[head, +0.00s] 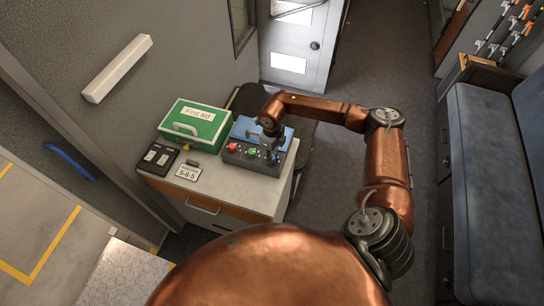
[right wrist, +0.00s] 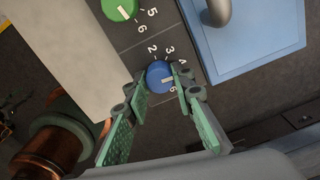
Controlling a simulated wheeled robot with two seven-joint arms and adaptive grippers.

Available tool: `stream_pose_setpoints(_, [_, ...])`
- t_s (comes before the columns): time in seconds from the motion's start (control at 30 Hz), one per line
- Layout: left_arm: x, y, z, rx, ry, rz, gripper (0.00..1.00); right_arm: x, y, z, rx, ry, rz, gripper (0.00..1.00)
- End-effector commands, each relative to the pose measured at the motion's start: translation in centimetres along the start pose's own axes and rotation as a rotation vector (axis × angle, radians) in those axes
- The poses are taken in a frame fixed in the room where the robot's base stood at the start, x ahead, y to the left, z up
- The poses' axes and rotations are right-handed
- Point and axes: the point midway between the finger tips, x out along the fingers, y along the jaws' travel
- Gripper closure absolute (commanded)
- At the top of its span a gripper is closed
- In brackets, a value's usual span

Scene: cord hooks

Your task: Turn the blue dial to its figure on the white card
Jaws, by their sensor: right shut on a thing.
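A dark control box (head: 248,158) on the cabinet carries a red dial (head: 233,147), a green dial (head: 252,153) and a blue dial (right wrist: 160,78). My right gripper (right wrist: 160,80) is shut on the blue dial, a finger on either side. The dial's white mark points right in the right wrist view, toward the right finger, which hides part of the scale. Figures 2, 3, 4 and 6 show around it. The green dial (right wrist: 121,9) has its mark by the 6. The white card (head: 188,173) reads 5-6-5. My left gripper is not in view.
A black switch panel (head: 158,158) lies at the cabinet's left. The cabinet top (head: 225,180) is bare in front of the box.

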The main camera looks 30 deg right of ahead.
Motion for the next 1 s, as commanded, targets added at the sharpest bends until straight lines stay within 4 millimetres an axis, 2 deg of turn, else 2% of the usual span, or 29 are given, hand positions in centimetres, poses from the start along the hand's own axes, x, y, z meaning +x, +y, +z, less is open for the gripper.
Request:
stream_pose_setpoints(0.5, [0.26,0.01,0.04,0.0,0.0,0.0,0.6,-0.14,-0.14,0.09,0.432,-0.003,-0.003,1.0])
stream_pose_setpoints(1.0, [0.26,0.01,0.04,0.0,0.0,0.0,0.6,-0.18,-0.16,0.16,0.593,-0.005,-0.003,1.0])
